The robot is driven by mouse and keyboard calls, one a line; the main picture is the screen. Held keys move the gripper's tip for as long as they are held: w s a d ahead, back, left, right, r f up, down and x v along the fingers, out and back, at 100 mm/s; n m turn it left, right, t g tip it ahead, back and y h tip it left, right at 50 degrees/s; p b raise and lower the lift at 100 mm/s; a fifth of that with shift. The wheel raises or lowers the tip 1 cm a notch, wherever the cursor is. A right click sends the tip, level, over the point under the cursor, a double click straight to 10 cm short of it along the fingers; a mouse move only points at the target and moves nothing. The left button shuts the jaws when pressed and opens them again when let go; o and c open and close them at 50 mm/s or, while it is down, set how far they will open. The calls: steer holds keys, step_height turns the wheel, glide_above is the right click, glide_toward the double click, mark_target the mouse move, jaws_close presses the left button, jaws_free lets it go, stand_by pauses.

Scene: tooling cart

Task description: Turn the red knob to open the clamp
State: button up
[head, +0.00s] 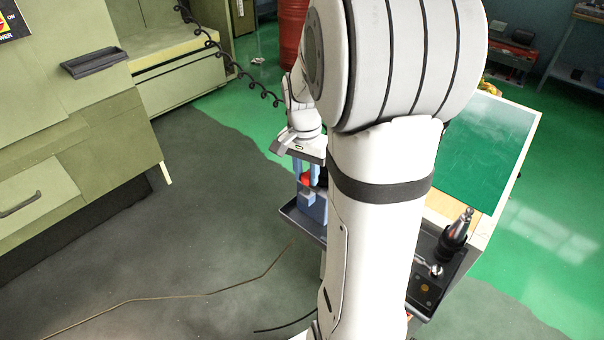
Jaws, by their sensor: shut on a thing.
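The red knob (306,180) shows as a small red patch below my wrist, left of my large white arm. My gripper (306,176) points down at it, with its fingers on either side of the red. It is shut on the knob. Blue parts of the clamp (313,207) show just below the knob, above the dark cart tray. Most of the clamp and part of the knob are hidden by my gripper and arm, so I cannot tell how far the clamp is open.
The dark tooling cart (293,211) stands under my arm, which hides much of it. A dark tool holder with a metal tip (456,232) stands on its right side. A green-topped table (490,150) is behind. Green machine cabinets (80,120) are left; the floor between is mostly clear.

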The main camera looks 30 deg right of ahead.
mark_target(306, 176)
steer(key=shift+s+f, duration=0.15)
steer(key=shift+s, duration=0.05)
steer(key=o, duration=0.7)
steer(key=shift+s+d, duration=0.1)
steer(key=shift+r, duration=0.35)
steer(key=r, duration=0.7)
steer(key=shift+w+r, duration=0.2)
steer(key=shift+w, duration=0.05)
steer(key=shift+a, duration=0.2)
